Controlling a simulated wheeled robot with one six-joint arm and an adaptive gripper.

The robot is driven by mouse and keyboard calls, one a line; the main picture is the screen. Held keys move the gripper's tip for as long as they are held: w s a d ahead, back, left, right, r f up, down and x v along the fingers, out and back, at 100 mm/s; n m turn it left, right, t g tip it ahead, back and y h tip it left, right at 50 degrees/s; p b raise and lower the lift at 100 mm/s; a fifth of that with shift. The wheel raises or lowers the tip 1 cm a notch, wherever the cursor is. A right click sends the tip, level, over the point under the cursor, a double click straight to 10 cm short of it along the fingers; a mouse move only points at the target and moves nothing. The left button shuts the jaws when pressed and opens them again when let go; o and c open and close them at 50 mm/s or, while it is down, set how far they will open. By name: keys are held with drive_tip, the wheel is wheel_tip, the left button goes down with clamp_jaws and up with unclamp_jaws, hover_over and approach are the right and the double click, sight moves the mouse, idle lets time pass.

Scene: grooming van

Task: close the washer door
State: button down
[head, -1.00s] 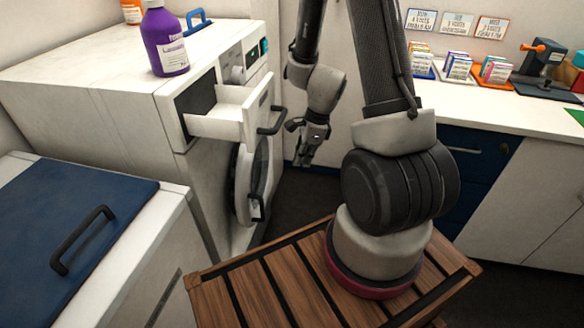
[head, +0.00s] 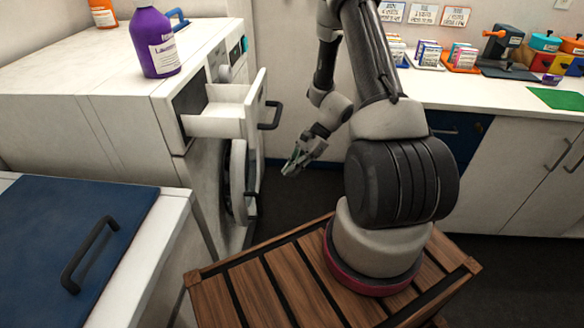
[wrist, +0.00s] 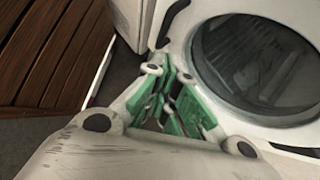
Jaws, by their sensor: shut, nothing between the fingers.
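The washer (head: 125,105) is the white machine at the left in the head view. Its round door (head: 238,182) is seen nearly edge-on at the front, below the drawer, and looks ajar with a dark gap behind it. A dark door handle (head: 252,192) is on its outer side. In the wrist view the door's dark glass (wrist: 258,62) fills the upper right. My gripper (head: 290,168) is shut and empty, right of the door with floor visible between them in the head view. Its green finger pads (wrist: 178,100) show in the wrist view.
The washer's drawer (head: 225,115) is pulled out above the door, its dark handle (head: 271,115) jutting right. A purple bottle (head: 155,43) stands on top. A blue-lidded cabinet (head: 50,240) is nearer left. Dark floor (head: 285,200) is clear between washer and counter (head: 500,95).

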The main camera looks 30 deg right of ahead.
sight(244, 210)
drive_tip(key=a+f, duration=0.4)
drive_tip(key=a, duration=0.4)
drive_tip(key=shift+s+a+f, duration=0.15)
drive_tip(key=shift+s+f, duration=0.05)
drive_tip(key=shift+s, duration=0.15)
drive_tip(key=shift+w+a, duration=0.2)
drive_tip(key=shift+a, duration=0.45)
drive_tip(key=shift+w+a, duration=0.2)
drive_tip(key=shift+a, duration=0.5)
drive_tip(key=shift+w+a, duration=0.2)
drive_tip(key=shift+a, duration=0.45)
